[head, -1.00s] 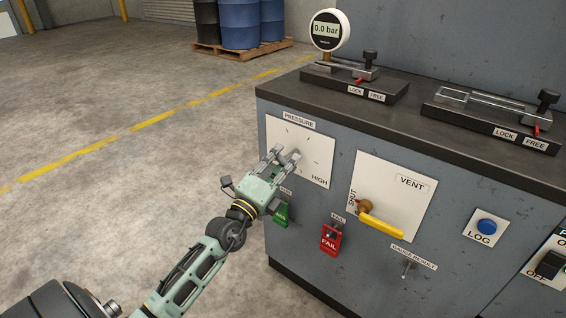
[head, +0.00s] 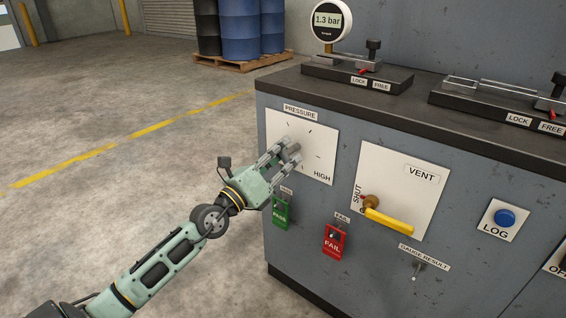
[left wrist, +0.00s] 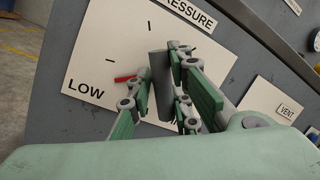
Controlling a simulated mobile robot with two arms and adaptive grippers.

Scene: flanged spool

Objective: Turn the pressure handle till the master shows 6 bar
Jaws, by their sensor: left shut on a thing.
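The pressure handle (left wrist: 160,84) is a grey bar with a red pointer on a white plate (head: 322,147) marked PRESSURE, LOW and HIGH. In the left wrist view the red pointer lies toward LOW, past the lowest tick. My left gripper (head: 288,152) is shut on the handle, with its fingers on both sides of it, also in the left wrist view (left wrist: 162,88). In the head view the fingers hide most of the handle. The round white master gauge (head: 328,20) on the bench top reads 1.3 bar. My right gripper is not in view.
Right of the pressure plate is the VENT plate with a yellow lever (head: 389,221) near SHUT. A blue LOG button (head: 505,217) is at right. Open floor lies left of the bench.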

